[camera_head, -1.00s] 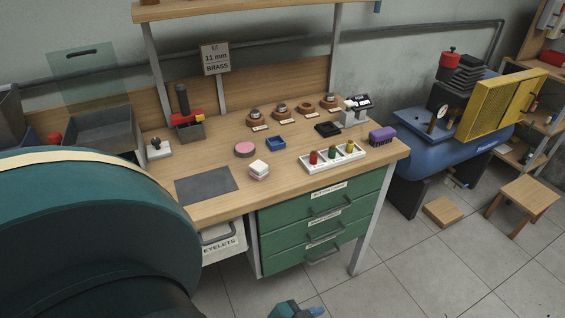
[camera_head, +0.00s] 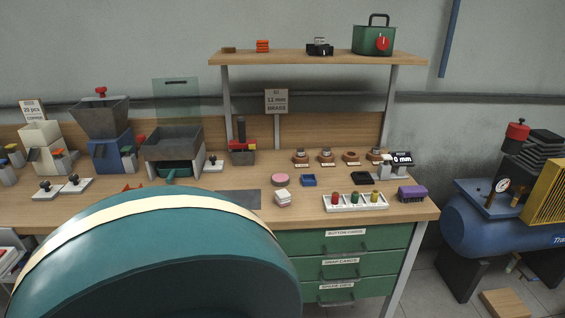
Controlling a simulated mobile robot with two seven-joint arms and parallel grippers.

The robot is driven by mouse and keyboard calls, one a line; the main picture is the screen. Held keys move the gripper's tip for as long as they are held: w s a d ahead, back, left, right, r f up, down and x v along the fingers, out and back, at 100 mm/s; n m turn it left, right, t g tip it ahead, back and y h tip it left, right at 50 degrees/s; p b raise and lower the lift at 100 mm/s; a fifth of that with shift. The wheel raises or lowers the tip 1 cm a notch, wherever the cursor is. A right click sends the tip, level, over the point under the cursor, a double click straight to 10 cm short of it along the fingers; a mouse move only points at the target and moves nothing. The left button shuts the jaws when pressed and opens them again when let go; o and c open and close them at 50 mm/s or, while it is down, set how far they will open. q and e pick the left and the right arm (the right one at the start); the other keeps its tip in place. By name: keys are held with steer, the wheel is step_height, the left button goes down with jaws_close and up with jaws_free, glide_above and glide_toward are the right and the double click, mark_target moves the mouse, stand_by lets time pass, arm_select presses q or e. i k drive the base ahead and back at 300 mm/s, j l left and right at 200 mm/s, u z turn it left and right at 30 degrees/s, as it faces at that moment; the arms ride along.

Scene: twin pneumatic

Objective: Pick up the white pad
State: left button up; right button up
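A small white pad (camera_head: 283,196) lies on the wooden workbench near its front edge, in the middle of the head view. It looks like a stack of squarish white layers with a pinkish tint lower down; I cannot tell how many separate pieces it has. A pink round pad (camera_head: 280,180) lies just behind it, and a dark grey mat (camera_head: 240,199) is to its left. Neither of my grippers shows in the head view. A large teal curved part of my own body fills the lower left and hides part of the bench front.
A blue tray (camera_head: 309,181) is behind the pad to the right. A white rack (camera_head: 345,208) with red, green and yellow pieces stands to its right, then a purple brush-like block (camera_head: 411,194). Green drawers (camera_head: 346,242) are below. A shelf (camera_head: 320,58) hangs above; a blue compressor (camera_head: 477,229) stands right.

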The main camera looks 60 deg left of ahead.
mark_target(282, 198)
steer(key=l+u, duration=0.1)
steer(key=u, duration=0.4)
steer(key=l+u, duration=0.1)
steer(key=u, duration=0.35)
steer(key=l+u, duration=0.15)
steer(key=u, duration=0.35)
